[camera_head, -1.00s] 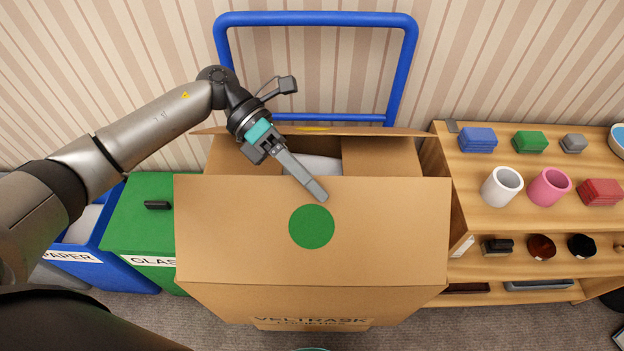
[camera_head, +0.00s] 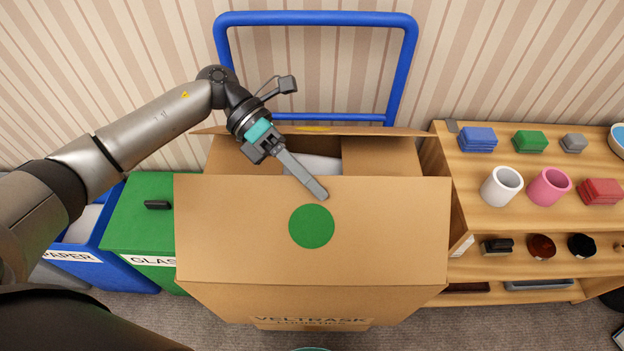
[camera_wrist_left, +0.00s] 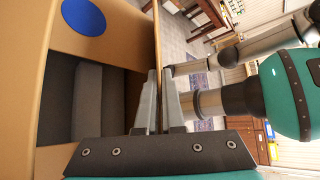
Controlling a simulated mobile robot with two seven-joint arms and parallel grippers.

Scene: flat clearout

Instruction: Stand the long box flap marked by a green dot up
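The long box flap with the green dot (camera_head: 235,230) is on the near side of the cardboard box (camera_head: 385,305). It is raised, its dotted face toward me, its free edge up and its hinge fold below. My left gripper (camera_head: 318,192) is at the middle of the free edge, one finger in front of the flap. In the left wrist view, the two fingers (camera_wrist_left: 160,105) lie close on either side of the thin flap board (camera_wrist_left: 157,45), shut on it. The finger behind the flap is hidden in the head view. My right gripper is not in view.
A far flap with a yellow mark (camera_head: 312,129) and a blue trolley frame (camera_head: 316,18) stand behind. Green (camera_head: 150,225) and blue (camera_head: 112,274) bins are left, a wooden shelf (camera_head: 510,212) with mugs right. A blue dot (camera_wrist_left: 84,16) shows on cardboard in the wrist view.

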